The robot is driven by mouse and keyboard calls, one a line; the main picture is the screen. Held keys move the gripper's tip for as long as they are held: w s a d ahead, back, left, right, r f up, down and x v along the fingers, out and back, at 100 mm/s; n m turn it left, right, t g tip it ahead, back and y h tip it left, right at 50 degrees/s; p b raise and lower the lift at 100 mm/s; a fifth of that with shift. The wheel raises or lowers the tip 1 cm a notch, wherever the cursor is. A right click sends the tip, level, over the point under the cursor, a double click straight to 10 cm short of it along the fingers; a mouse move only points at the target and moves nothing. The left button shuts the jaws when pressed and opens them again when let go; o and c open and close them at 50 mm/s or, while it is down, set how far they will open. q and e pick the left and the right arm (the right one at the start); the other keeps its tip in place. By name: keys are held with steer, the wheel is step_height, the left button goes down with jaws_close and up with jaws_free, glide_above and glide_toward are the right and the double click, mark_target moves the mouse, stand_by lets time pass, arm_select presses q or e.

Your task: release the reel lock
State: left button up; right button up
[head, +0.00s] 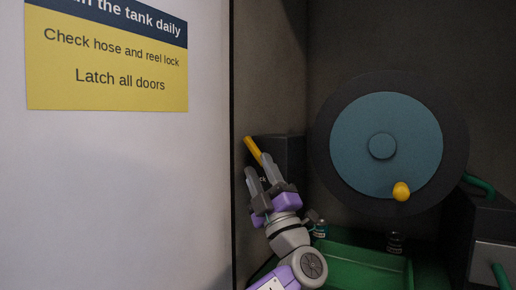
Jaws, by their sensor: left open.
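A yellow lever (252,149), which looks like the reel lock, slants up to the left from a dark box (288,152) beside the reel. My left gripper (258,167) is open, with its fingertips just below the lever. One fingertip overlaps the lever's lower end, so I cannot tell whether they touch. The hose reel (357,138) has a teal disc, a dark rim and a yellow knob (401,191) at its lower right. My right gripper is not in view.
A white panel with a yellow and blue sign (106,62) fills the left side. A green tray (365,262) lies below the reel, with small bottles (320,229) near it. A green hose (480,184) curves at the right by a dark box.

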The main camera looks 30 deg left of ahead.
mark_target(252, 150)
arm_select(q)
steer(key=p+x, duration=0.2)
steer(key=x, duration=0.4)
steer(key=shift+w, duration=0.15)
jaws_close()
